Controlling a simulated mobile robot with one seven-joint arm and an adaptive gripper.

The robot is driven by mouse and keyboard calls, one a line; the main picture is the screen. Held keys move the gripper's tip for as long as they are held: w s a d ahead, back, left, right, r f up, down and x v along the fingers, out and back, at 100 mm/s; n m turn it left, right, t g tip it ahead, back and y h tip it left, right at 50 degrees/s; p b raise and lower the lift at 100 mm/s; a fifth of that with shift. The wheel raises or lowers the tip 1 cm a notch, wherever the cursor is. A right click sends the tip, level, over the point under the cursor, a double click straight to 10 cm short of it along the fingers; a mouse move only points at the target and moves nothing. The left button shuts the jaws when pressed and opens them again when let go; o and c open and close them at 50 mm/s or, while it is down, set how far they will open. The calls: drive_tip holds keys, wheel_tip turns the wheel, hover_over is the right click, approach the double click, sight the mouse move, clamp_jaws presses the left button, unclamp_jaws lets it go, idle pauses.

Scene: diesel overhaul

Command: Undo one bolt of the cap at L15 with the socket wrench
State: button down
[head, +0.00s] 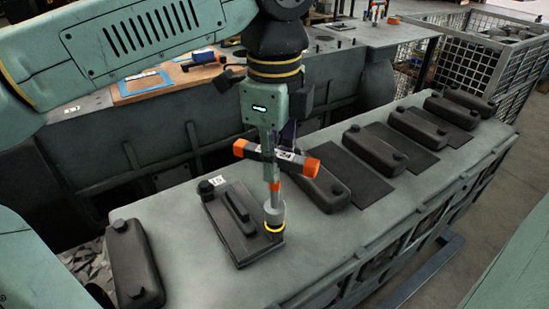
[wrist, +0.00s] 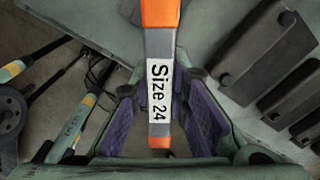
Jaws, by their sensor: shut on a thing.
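My gripper (head: 282,135) is shut on the socket wrench (head: 274,190), which has orange ends and a size 24 label. The wrench hangs upright with its grey socket low over the cap at L15 (head: 238,208), a dark plate with a raised middle block and a small white label. The socket is at the plate's right front corner, and a yellow ring shows at its lower end. The bolt there is hidden, so I cannot tell if the socket is fully on it. In the wrist view, the wrench (wrist: 160,85) lies between the purple finger pads (wrist: 160,112).
A dark cover (head: 134,262) lies to the left of the cap. Several more dark covers (head: 370,147) and flat plates lie to the right along the engine top.

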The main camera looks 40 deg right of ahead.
drive_tip(key=m, duration=0.6)
drive_tip(key=shift+m, duration=0.4)
drive_tip(key=m, duration=0.6)
drive_tip(key=shift+m, duration=0.4)
drive_tip(key=m, duration=1.1)
